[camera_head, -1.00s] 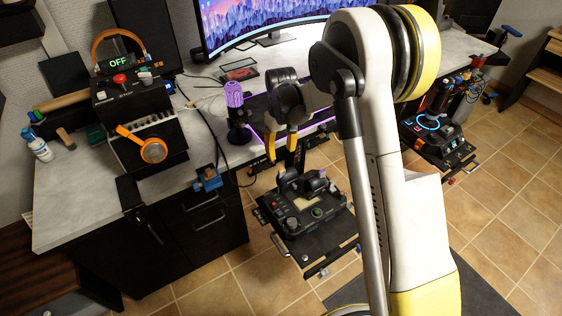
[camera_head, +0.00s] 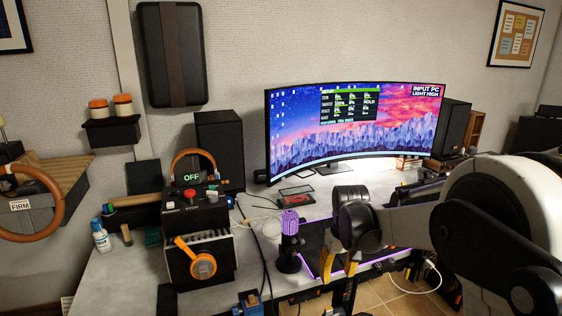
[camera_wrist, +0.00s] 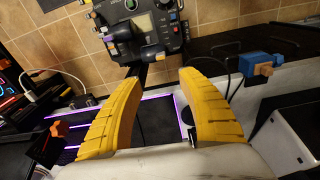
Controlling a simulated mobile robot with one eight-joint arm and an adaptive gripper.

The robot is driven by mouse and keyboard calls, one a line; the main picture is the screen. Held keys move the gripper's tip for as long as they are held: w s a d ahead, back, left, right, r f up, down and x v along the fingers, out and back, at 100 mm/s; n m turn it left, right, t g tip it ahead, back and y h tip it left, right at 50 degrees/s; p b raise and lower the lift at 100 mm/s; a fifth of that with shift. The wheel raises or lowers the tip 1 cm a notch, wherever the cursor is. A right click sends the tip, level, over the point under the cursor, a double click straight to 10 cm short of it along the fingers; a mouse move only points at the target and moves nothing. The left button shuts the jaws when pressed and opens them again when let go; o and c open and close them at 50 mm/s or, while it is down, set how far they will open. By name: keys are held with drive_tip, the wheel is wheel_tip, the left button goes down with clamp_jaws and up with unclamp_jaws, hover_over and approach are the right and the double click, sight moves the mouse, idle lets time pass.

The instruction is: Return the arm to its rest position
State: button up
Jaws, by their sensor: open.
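My gripper (camera_wrist: 160,105) shows in the wrist view with its two yellow fingers spread apart and nothing between them. It points down past the desk's front edge toward the tiled floor and a throttle panel (camera_wrist: 143,30). In the head view my gripper (camera_head: 330,270) hangs in front of the desk, right of the purple microphone (camera_head: 290,225). My arm comes in from the right side of the head view, its white shoulder part large and close. The lower fingers are small and partly cut off by the picture's bottom edge.
A curved monitor (camera_head: 350,130) stands at the back of the desk (camera_head: 120,275). A black box with an orange handle and an OFF display (camera_head: 190,177) is at left. A blue clamp (camera_wrist: 262,62) sits at the desk edge. A steering wheel (camera_head: 30,203) is far left.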

drive_tip(key=s+d+r+m+t, duration=0.1)
drive_tip(key=s+r+m+t, duration=0.15)
drive_tip(key=s+r, duration=1.05)
drive_tip(key=s+d+f+t, duration=0.1)
drive_tip(key=s+f+t, duration=0.1)
drive_tip(key=s, duration=1)
drive_tip(key=shift+t, duration=0.75)
drive_tip(key=shift+s+d+m, duration=0.1)
drive_tip(key=shift+d+m, duration=0.05)
drive_tip(key=shift+m, duration=0.1)
